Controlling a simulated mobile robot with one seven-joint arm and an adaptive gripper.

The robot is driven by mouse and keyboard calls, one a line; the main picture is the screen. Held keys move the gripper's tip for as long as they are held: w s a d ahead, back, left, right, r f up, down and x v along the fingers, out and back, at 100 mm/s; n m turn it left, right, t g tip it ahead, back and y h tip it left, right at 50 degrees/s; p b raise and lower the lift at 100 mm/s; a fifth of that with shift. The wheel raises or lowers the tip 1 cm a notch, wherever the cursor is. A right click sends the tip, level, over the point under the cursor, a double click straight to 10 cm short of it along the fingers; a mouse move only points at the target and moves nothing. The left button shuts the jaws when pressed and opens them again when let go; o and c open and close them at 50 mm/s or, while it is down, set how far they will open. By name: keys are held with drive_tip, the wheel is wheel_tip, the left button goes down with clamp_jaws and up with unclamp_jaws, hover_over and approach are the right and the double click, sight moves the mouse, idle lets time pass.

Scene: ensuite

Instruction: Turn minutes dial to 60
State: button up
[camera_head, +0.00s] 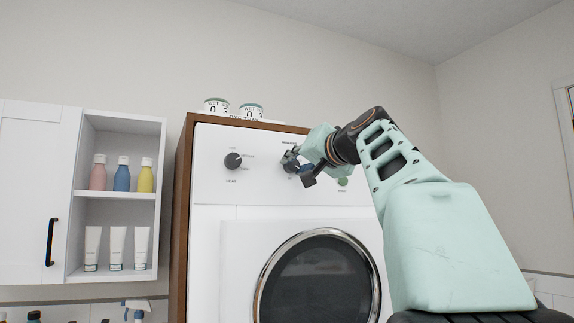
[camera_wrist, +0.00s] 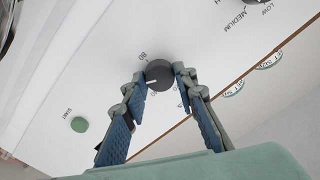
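The minutes dial (camera_wrist: 158,74) is a round dark knob on the white front panel of the appliance. In the wrist view a white pointer mark on it faces down and left, and a partly hidden label stands beside it. My gripper (camera_wrist: 160,76) has one finger on each side of the dial, with the tips close to its sides. The fingers are apart, and I cannot tell whether they touch it. In the head view my gripper (camera_head: 294,166) is at the panel and hides most of this dial.
A second dark dial (camera_head: 233,161) sits to the left on the panel. A green button (camera_wrist: 80,125) is on the other side. The round glass door (camera_head: 318,283) is below. Two round counters (camera_head: 251,111) stand on top. An open shelf (camera_head: 120,194) with bottles hangs at left.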

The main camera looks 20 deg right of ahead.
drive_tip(key=o, duration=0.4)
